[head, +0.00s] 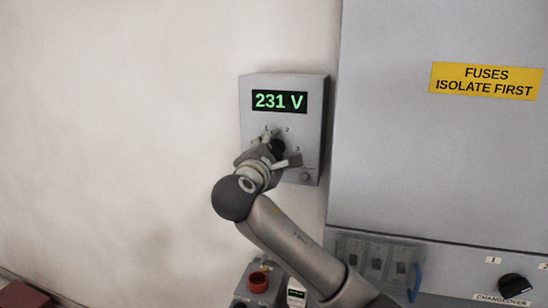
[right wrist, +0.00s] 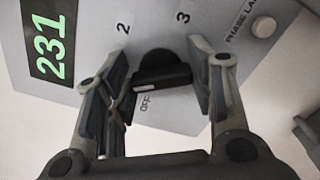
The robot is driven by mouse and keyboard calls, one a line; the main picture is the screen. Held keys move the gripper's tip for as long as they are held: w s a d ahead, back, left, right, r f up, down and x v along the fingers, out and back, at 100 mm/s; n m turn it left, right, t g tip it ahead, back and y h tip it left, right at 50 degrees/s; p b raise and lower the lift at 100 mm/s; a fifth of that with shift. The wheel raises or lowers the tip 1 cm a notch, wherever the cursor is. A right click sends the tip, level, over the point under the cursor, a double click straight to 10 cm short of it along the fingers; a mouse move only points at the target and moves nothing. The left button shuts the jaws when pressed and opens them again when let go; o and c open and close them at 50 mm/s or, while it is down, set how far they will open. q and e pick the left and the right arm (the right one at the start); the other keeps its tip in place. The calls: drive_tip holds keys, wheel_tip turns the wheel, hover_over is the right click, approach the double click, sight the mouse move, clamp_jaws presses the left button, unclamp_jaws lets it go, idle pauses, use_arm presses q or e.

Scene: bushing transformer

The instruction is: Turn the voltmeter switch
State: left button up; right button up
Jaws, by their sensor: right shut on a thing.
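The voltmeter (head: 312,125) is a grey wall box with a green display (head: 279,102) reading 231 V. Its black switch knob (right wrist: 163,78) sits below the display, with labels 2, 3 and OFF around it in the right wrist view. A pale mark shows at the knob's left end there, towards my left-hand finger. My right gripper (right wrist: 160,88) has its two fingers on either side of the knob and is shut on it. In the head view my right gripper (head: 276,150) partly hides the knob. My left gripper is out of view.
A push button (right wrist: 263,26) is beside the switch. A large grey cabinet (head: 430,170) with a yellow sign (head: 486,80) stands to the right. Below are fuse holders (head: 376,262), a changeover knob (head: 514,285) and a box with a red-topped part (head: 258,281). The left wall is bare.

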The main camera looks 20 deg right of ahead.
drive_tip(key=m+b, duration=0.1)
drive_tip(key=m, duration=0.1)
drive_tip(key=m+b, duration=0.1)
drive_tip(key=m, duration=0.1)
drive_tip(key=m+b, duration=0.1)
drive_tip(key=m, duration=0.1)
drive_tip(key=shift+f+m, duration=0.3)
drive_tip(key=shift+f, duration=0.1)
drive_tip(key=m+b, duration=0.3)
drive_tip(key=m, duration=0.2)
drive_tip(key=shift+m, duration=0.3)
drive_tip(key=o, duration=1)
drive_tip(key=shift+c, duration=0.2)
drive_tip(key=shift+o, duration=0.3)
drive_tip(key=v, duration=1.2)
